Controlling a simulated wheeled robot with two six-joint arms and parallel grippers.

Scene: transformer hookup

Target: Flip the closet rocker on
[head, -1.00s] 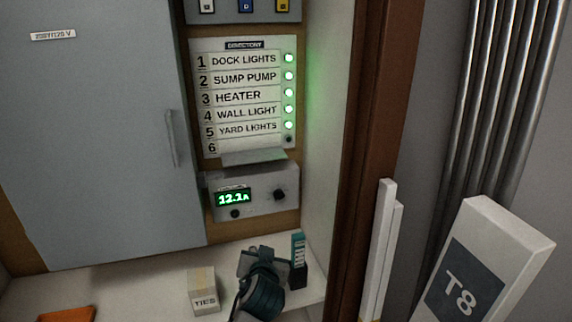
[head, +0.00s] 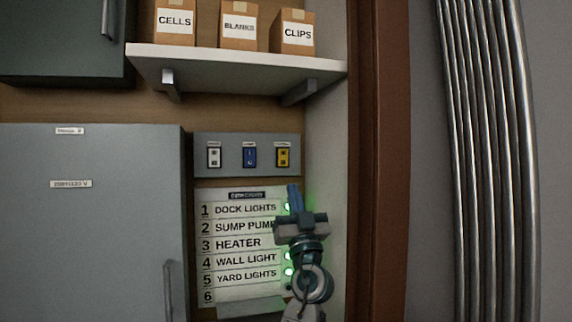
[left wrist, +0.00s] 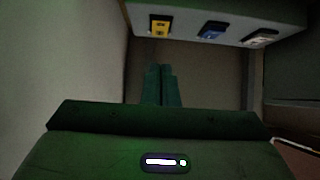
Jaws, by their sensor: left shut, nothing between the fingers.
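A grey switch panel (head: 225,142) carries three rockers side by side. They are a white one (head: 214,155), a blue one (head: 250,156) and a yellow one (head: 283,156). The small labels above them are too blurred to read, so I cannot tell which is the closet rocker. The left wrist view also shows the yellow rocker (left wrist: 160,26), the blue rocker (left wrist: 212,30) and the white rocker (left wrist: 259,38). My left gripper (head: 294,190) is shut and empty, fingers pointing up, just below the yellow rocker and apart from it. My right gripper is not in view.
A directory card (head: 240,255) with green lamps is partly hidden behind my left gripper. Above the panel, a shelf (head: 230,66) holds several boxes. A grey cabinet (head: 85,240) stands left, a brown post (head: 380,180) right.

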